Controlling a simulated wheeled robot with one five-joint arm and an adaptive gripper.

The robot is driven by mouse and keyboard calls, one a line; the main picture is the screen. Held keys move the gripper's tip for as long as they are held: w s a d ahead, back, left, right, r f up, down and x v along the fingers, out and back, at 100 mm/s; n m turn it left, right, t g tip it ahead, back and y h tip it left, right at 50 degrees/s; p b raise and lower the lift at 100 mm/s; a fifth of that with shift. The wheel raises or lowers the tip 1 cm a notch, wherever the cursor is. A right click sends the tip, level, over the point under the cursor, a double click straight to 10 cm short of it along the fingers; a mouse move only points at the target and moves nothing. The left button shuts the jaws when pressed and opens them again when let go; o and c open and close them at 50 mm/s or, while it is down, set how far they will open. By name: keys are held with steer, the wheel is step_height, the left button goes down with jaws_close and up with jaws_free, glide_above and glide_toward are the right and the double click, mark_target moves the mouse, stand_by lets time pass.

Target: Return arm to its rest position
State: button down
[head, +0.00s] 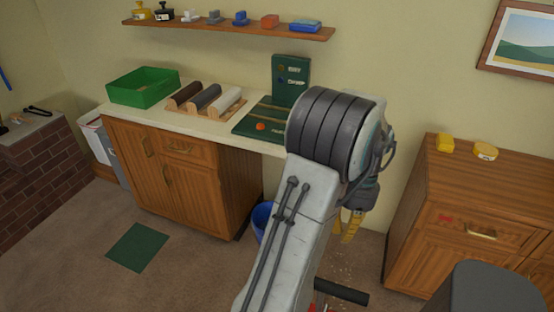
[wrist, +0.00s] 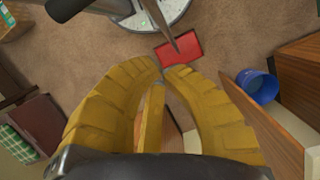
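My arm rises from the bottom middle of the head view and bends at a large dark ribbed joint. My gripper (head: 349,236) hangs fingers down to the right of this joint, partly hidden by the arm. In the wrist view my gripper (wrist: 164,74) has its yellow padded fingers curved inward, with the tips together or nearly so. A third yellow part shows between them. No held object is visible. The gripper is in the air, apart from the furniture.
A worktop (head: 205,127) holds a green crate (head: 145,88), several rolls on a wooden rack (head: 230,114), and a green board (head: 290,78). A blue bin (head: 262,220) stands below. A wooden dresser (head: 485,205) is right of my gripper. A red flat piece (wrist: 180,48) lies near my base.

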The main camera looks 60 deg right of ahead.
stand_by(0.3)
steer(key=w+a+r+n+t+h, duration=0.1)
steer(key=w+a+r+n, duration=0.2)
steer(key=w+a+n, duration=0.3)
steer(key=w+a+r+n+t+h, duration=0.1)
steer(key=w+a+n, duration=0.5)
steer(key=a, duration=0.9)
steer(key=w+a+r+n+t+h, duration=0.1)
steer(key=w+a+r+n, duration=0.3)
steer(key=w+a, duration=0.5)
steer(key=a+n, duration=0.1)
steer(key=n, duration=0.1)
steer(key=shift+w+a+r+n, duration=0.3)
steer(key=shift+a+r, duration=0.05)
steer(key=shift+a, duration=0.05)
steer(key=c, duration=1.9)
jaws_free()
steer(key=shift+a, duration=0.3)
steer(key=shift+a+n, duration=0.35)
steer(key=shift+n, duration=0.05)
jaws_close()
steer(key=shift+w, duration=0.1)
